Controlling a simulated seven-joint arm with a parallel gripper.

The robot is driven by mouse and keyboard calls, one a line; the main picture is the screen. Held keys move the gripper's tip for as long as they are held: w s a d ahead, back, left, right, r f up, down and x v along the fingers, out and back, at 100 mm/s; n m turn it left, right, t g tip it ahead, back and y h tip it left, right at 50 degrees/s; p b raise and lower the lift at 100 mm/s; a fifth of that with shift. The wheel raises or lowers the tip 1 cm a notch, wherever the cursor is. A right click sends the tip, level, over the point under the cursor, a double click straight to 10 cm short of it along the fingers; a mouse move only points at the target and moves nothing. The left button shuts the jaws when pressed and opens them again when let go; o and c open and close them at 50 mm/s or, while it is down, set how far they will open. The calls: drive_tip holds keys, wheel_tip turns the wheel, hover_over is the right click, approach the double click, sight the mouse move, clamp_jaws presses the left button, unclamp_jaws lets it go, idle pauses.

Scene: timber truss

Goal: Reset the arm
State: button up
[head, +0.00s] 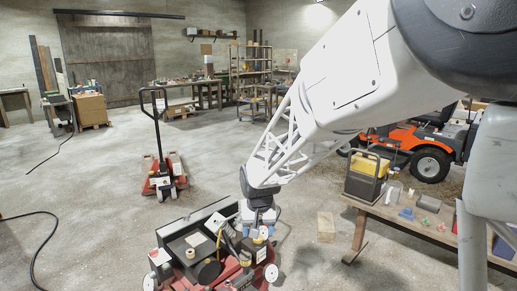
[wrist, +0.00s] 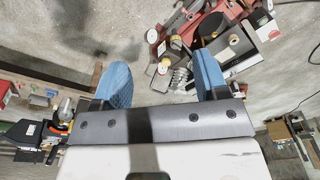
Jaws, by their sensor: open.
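My gripper (head: 258,228) hangs at the end of my white arm, pointing down in the lower middle of the head view. In the wrist view its two blue fingers (wrist: 162,80) stand wide apart, with nothing held between them. The gripper is open. In the head view it is over or in front of a red and black machine (head: 205,250); the height gap cannot be told. The machine also shows in the wrist view (wrist: 212,28), beyond and beside the right finger.
A wooden bench (head: 400,215) with small items and a yellow-black case (head: 367,175) stands at right. An orange ride-on mower (head: 400,145) is behind it. A red pallet jack (head: 165,175) stands left of centre. A black hose (head: 45,245) lies at left. The middle floor is mostly clear.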

drive_tip(key=s+d+r, duration=0.4)
drive_tip(key=s+d, duration=0.2)
drive_tip(key=s, duration=0.2)
drive_tip(key=s+d+r, duration=0.5)
drive_tip(key=s, duration=0.2)
drive_tip(key=s+d, duration=0.3)
drive_tip(key=s, duration=0.6)
drive_tip(key=s+d+m+t, duration=0.1)
drive_tip(key=s+d, duration=0.3)
drive_tip(key=s, duration=0.6)
drive_tip(key=shift+d+r+h, duration=0.3)
drive_tip(key=shift+r, duration=0.15)
